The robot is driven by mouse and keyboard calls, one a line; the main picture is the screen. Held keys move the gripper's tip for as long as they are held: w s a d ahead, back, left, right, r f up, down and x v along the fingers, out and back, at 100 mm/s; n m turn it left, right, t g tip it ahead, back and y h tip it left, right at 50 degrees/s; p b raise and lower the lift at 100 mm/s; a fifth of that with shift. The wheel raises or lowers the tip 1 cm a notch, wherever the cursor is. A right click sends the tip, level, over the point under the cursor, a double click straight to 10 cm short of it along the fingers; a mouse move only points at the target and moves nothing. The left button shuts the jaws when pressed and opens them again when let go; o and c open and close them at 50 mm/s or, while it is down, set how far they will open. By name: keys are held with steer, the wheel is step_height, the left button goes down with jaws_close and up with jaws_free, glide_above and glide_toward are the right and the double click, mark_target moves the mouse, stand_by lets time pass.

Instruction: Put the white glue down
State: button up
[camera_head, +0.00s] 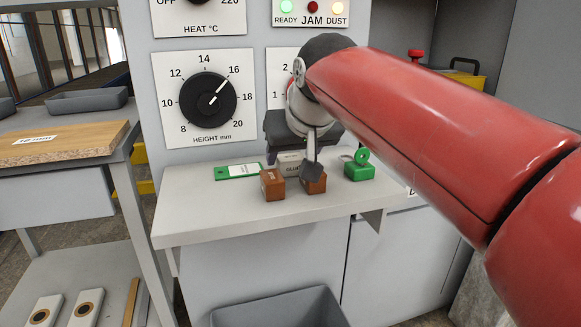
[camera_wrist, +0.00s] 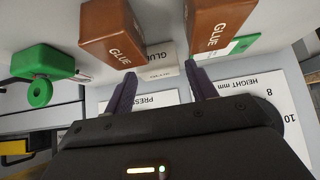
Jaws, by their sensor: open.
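The white glue (camera_head: 291,158) is a small pale block marked GLUE. It stands on the grey shelf (camera_head: 200,221) behind two brown blocks, which partly hide it in the head view. In the wrist view the white glue (camera_wrist: 160,54) sits between and just beyond the tips of my gripper (camera_wrist: 160,70). The jaws are open and spread to either side of it. In the head view my gripper (camera_head: 311,168) is low over the shelf, partly hidden by my own arm. I cannot tell whether either finger touches the block.
Two brown GLUE blocks, a left one (camera_head: 272,185) and a right one (camera_head: 314,184), stand close by the gripper. A green block with a ring (camera_head: 359,170) is at right; a green card (camera_head: 237,171) lies at left. The dial panel (camera_head: 190,125) rises behind.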

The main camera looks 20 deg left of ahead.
steer(key=shift+x, duration=1.1)
steer(key=shift+r, duration=0.1)
steer(key=c, duration=0.8)
steer(key=shift+r, duration=0.15)
